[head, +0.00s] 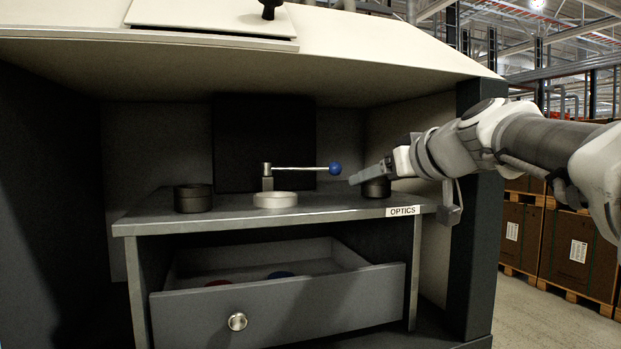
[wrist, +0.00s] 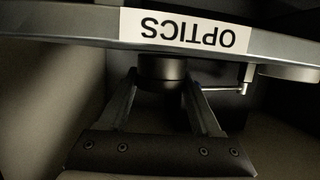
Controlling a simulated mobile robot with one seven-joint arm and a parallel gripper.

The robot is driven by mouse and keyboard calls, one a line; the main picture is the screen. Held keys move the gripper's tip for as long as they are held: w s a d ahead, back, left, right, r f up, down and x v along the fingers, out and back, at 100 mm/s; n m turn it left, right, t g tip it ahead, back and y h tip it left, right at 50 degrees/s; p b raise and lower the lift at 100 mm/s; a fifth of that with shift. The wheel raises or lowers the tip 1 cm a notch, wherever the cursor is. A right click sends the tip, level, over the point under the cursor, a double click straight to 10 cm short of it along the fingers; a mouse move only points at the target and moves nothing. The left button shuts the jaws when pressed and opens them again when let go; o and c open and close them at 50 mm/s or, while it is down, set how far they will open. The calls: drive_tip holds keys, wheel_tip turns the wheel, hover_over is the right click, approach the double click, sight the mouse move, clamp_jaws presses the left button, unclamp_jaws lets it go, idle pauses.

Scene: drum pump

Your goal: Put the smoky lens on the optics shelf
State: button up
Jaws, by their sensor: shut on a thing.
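A short dark cylinder (head: 376,188), which looks like the smoky lens, is at the right end of the grey optics shelf (head: 335,208), behind the OPTICS label. My gripper (head: 366,178) reaches in from the right and is shut on it. In the wrist view, which is upside down, the dark cylinder (wrist: 161,68) sits between the two fingers of my gripper (wrist: 161,80). Its base looks level with the shelf top; I cannot tell whether it touches. The fingers hide part of it.
A similar dark cylinder (head: 193,198) stands on the shelf at the left. A pale round base (head: 275,200) is in the middle, beside a post with a blue-knobbed lever (head: 335,169) pointing close to my gripper. Below, an open drawer (head: 280,307) holds red and blue discs.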

drive_tip(key=shift+w+f+b, duration=0.1)
drive_tip(key=shift+f+b, duration=0.15)
drive_tip(key=shift+b, duration=0.1)
drive_tip(key=o, duration=1.4)
drive_tip(key=shift+o, duration=0.2)
drive_tip(key=shift+r, duration=0.15)
